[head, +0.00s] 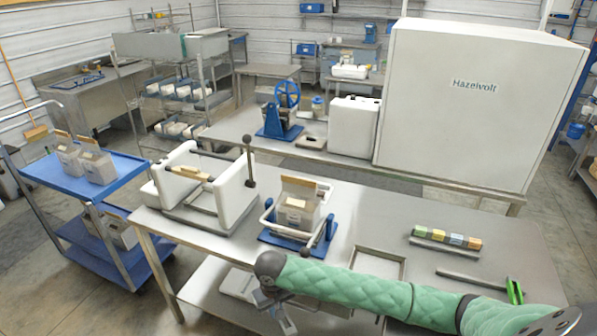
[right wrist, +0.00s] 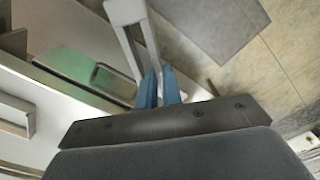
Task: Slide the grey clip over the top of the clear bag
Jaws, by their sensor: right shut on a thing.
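A pale, box-shaped bag (head: 296,212) with a tan upper part and a small label stands upright in a blue stand (head: 290,241) on the steel table. It looks cloudy rather than fully clear. My right gripper (head: 282,318) is low at the table's front edge, in front of the stand and apart from the bag. In the right wrist view, its blue fingertips (right wrist: 158,92) are shut on a light grey looped piece (right wrist: 128,24), which looks like the grey clip. The clip is hard to make out in the head view. My left gripper is out of view.
A white press-like frame (head: 234,190) with an upright black lever stands left of the blue stand. A square steel frame (head: 403,262), a row of coloured blocks (head: 447,239) and a green-handled tool (head: 514,290) lie to the right. A blue cart (head: 82,183) holds similar bags.

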